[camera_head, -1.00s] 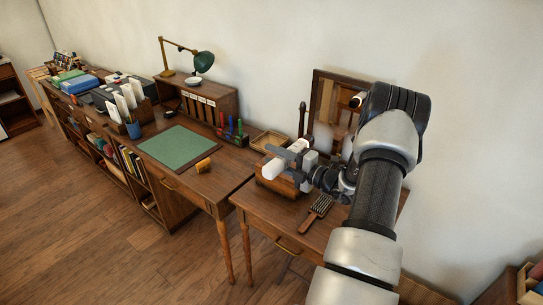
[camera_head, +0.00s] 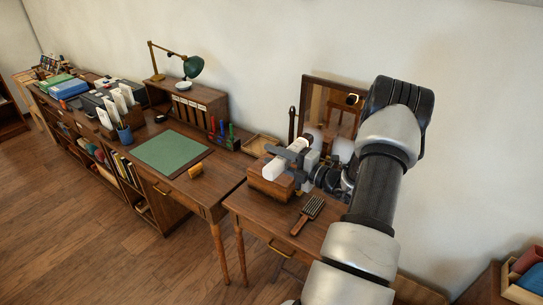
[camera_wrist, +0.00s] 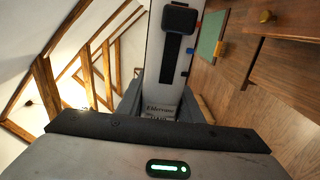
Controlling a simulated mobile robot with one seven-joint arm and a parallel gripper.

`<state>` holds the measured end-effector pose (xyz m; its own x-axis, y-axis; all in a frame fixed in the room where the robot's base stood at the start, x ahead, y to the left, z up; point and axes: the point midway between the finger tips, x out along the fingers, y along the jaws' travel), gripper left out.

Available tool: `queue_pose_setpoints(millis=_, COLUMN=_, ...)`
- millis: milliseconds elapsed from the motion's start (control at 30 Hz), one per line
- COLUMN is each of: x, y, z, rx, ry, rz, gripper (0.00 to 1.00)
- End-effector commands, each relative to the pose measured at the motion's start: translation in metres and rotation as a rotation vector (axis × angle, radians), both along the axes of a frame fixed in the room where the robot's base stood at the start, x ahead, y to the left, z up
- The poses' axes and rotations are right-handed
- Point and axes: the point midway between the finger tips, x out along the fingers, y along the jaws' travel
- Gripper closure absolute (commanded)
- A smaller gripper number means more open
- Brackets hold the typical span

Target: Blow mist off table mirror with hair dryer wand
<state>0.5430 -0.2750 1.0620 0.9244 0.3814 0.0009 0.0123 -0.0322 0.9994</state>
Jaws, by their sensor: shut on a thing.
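My gripper (camera_head: 294,158) is shut on a white hair dryer wand (camera_head: 299,144), held above the right table. The wand also shows in the wrist view (camera_wrist: 157,85), with a black strip and lettering on its white body. The table mirror (camera_head: 307,95) stands upright at the back of that table in a dark wooden frame, behind and right of the gripper. My arm hides its right part. Pale whitish patches show low in front of or on the glass; I cannot tell whether they are mist.
A wooden box (camera_head: 268,190) sits just below the wand. A brush (camera_head: 308,215) lies in front of it. A shallow tray (camera_head: 262,145) is behind, left. The desk (camera_head: 213,190) to the left holds a green mat (camera_head: 172,152) and a lamp (camera_head: 193,67). Floor in front is clear.

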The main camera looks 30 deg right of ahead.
Motion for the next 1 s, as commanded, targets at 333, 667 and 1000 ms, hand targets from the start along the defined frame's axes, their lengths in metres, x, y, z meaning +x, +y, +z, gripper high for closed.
queue_pose_setpoints(millis=333, x=-0.003, y=0.008, z=0.003, rx=0.001, ry=-0.002, rz=0.001, gripper=1.00)
queue_pose_setpoints(millis=667, x=-0.015, y=0.037, z=0.004, rx=0.001, ry=-0.003, rz=0.000, gripper=1.00)
queue_pose_setpoints(millis=1000, x=-0.019, y=0.046, z=0.002, rx=-0.001, ry=-0.004, rz=0.000, gripper=1.00)
